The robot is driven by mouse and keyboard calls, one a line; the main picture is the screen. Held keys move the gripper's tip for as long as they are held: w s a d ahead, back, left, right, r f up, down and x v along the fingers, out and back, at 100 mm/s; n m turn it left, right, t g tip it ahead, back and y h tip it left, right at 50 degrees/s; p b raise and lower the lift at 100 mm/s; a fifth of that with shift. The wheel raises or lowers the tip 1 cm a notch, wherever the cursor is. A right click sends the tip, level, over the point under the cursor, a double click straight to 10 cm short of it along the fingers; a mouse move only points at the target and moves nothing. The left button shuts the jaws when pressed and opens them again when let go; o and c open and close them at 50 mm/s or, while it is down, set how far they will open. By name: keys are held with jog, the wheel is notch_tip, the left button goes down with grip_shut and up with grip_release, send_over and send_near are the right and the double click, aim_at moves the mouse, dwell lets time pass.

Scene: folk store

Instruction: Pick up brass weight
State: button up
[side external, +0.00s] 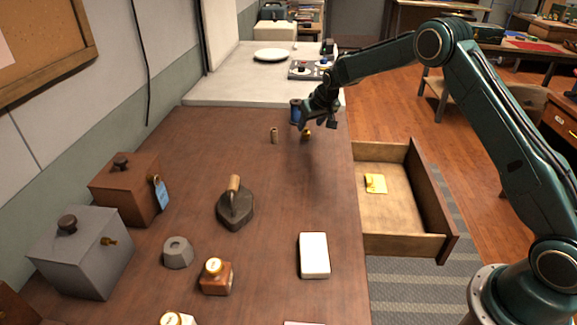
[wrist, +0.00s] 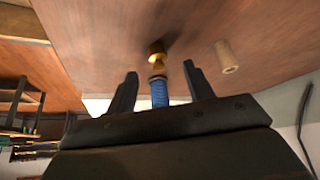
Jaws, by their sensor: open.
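The brass weight (side external: 306,133) is a small gold-coloured piece standing on the brown counter near its far end. My gripper (side external: 308,118) is just above it in the side view, tilted and partly hiding it. In the wrist view, the brass weight (wrist: 156,54) lies a little past the tips of my open gripper (wrist: 160,71), roughly centred between the fingers. A blue ribbed cylinder (wrist: 159,93) shows between the fingers; it also appears beside the gripper in the side view (side external: 296,112). I cannot tell whether they touch.
A tan cork-like peg (side external: 274,135) stands just left of the weight. A flat iron (side external: 235,205), a white block (side external: 314,255), and boxes along the wall stand nearer. An open drawer (side external: 388,210) juts out at right.

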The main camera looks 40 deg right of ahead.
aim_at(307, 130)
jog(key=shift+x, duration=2.6)
jog(key=shift+d, duration=0.1)
jog(key=shift+s, duration=0.1)
jog(key=c, duration=1.1)
jog(key=shift+r, duration=0.15)
notch_tip(307, 130, up, 20)
jog(key=shift+f, duration=0.15)
